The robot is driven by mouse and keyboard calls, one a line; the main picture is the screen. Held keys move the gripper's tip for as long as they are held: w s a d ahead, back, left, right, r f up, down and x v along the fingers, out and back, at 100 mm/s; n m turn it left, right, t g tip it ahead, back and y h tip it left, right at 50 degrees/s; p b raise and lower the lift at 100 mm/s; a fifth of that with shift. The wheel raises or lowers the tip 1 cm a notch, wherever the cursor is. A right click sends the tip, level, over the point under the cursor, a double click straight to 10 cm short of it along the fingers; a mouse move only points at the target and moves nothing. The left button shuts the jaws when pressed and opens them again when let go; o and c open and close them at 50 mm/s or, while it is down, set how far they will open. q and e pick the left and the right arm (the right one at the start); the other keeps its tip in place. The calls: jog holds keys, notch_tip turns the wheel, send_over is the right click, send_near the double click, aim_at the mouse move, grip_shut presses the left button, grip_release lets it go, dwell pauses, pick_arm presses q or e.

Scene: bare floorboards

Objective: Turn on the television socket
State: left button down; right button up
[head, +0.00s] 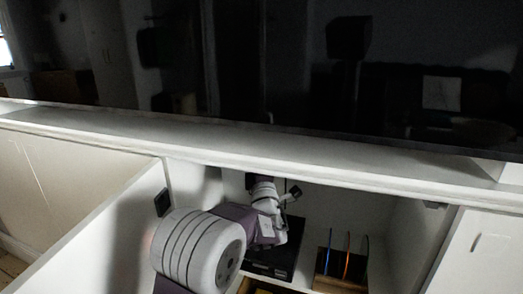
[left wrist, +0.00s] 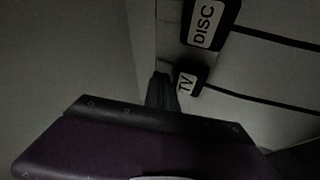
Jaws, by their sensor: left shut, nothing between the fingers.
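In the left wrist view a black plug with a white TV label (left wrist: 187,80) sits on the pale surface, a dark cable running right from it. My left gripper (left wrist: 162,88) is shut and empty, its dark fingertips just left of the TV plug; whether they touch it I cannot tell. The socket's switch is not distinguishable. In the head view my left arm reaches into the open cabinet, and the purple gripper part (head: 260,182) shows under the cabinet top, its fingertips hidden. The dark television screen (head: 270,65) fills the top. My right gripper is not in view.
A plug labelled DISC (left wrist: 205,22) sits above the TV plug. The white cabinet top (head: 240,152) hangs over my arm. A black box (head: 275,262) and a wooden rack (head: 328,282) with several discs stand inside. An open door (head: 105,235) is at left.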

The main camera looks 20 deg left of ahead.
pick_arm(q)
jog(key=shift+w, duration=0.3)
jog(key=shift+s, duration=0.15)
dwell(0.5)
jog(key=shift+s, duration=0.6)
jog(key=s, duration=0.5)
jog(key=shift+d+r, duration=0.2)
jog(key=shift+r, duration=0.2)
